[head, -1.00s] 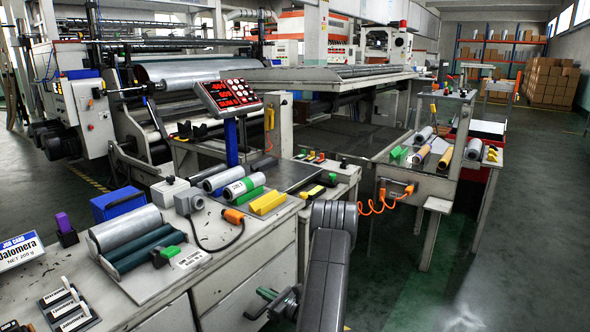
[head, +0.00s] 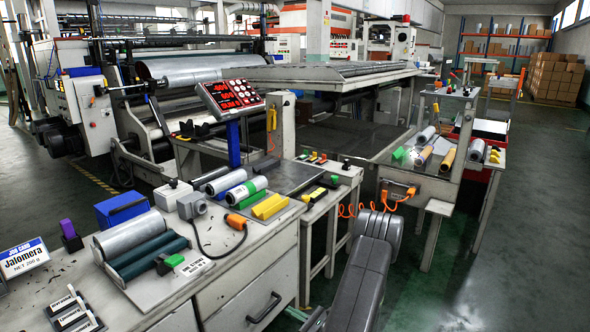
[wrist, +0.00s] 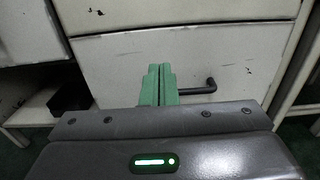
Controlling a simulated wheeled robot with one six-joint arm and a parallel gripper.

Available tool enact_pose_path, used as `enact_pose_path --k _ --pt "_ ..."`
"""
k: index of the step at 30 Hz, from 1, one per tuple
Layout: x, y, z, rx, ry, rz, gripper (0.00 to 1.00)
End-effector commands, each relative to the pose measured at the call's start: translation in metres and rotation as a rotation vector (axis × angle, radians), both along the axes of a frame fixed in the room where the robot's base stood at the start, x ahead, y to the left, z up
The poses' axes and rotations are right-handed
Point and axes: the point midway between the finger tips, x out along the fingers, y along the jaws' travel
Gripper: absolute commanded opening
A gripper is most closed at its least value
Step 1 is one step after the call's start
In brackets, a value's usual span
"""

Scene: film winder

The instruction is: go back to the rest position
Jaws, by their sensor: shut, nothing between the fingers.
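My gripper (wrist: 159,72) shows in the wrist view with its two green fingers pressed together and nothing between them. It faces the pale cabinet drawer (wrist: 190,65) with a dark bar handle (wrist: 196,88) just right of the fingers. I cannot tell the gap between the fingers and the drawer. In the head view my grey arm stands at the lower middle, right of the cabinet, and my gripper is out of sight there.
The worktop (head: 150,290) at left carries a large silver roll (head: 130,235), a blue box (head: 122,208) and several small rolls. A side table (head: 425,188) with rolls and an orange coiled cable (head: 362,209) stands at right. The floor (head: 530,230) at far right is clear.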

Motion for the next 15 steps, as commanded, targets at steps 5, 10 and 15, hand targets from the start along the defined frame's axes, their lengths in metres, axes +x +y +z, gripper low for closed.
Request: enact_pose_path --k 5,10,15 --pt "0.000 0.002 0.005 -0.110 -0.052 0.055 0.00" --pt "0.002 0.008 0.010 -0.239 -0.116 0.117 0.00" --pt "0.004 0.013 0.015 -0.367 -0.186 0.177 0.00"
